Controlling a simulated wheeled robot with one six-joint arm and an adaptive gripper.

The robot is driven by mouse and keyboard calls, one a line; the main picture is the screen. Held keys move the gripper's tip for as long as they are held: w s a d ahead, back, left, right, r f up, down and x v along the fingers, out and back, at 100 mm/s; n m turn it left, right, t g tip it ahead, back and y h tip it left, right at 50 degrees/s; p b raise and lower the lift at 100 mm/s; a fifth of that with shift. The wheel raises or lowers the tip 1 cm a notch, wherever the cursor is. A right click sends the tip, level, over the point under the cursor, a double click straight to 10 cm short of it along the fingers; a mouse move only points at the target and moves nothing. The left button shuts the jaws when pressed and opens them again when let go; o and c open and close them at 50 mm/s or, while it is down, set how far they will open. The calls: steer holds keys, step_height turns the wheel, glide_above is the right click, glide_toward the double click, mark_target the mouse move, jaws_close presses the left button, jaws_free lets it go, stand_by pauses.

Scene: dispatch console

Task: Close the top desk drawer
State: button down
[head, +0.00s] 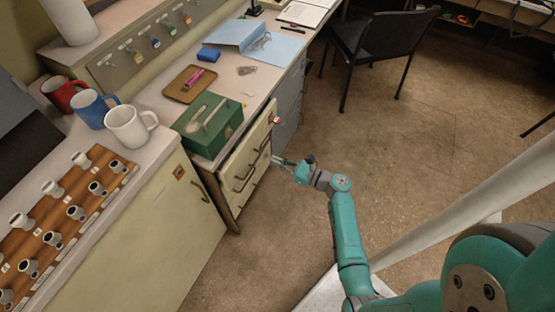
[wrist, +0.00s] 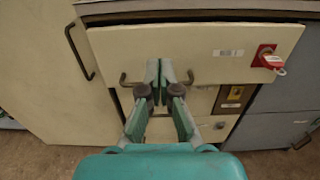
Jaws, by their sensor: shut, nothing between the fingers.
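The top desk drawer (wrist: 225,50) has a cream front with a small white label, and it fills the upper part of the wrist view. It also shows in the head view (head: 258,137), standing out a little from the desk edge. A dark gap shows above its front. Its bar handle (wrist: 124,80) is partly hidden behind my fingers. My gripper (wrist: 163,73) is shut and empty, with its fingertips at the middle of the drawer front by the handle. In the head view my gripper (head: 279,161) is at the drawer's right side. I cannot tell whether it touches.
A red lock tag (wrist: 268,58) sits at the drawer front's right end. A lower cream drawer (head: 243,190) is below. A green box (head: 205,135) and a brown tray (head: 178,88) stand on the desk. A black chair (head: 385,40) stands behind; the floor (head: 400,130) between is clear.

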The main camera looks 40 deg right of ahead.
mark_target(243, 147)
steer(key=x, duration=1.1)
steer(key=shift+f, duration=0.1)
steer(key=shift+w, duration=0.1)
steer(key=x, duration=0.4)
steer(key=shift+w+a, duration=0.15)
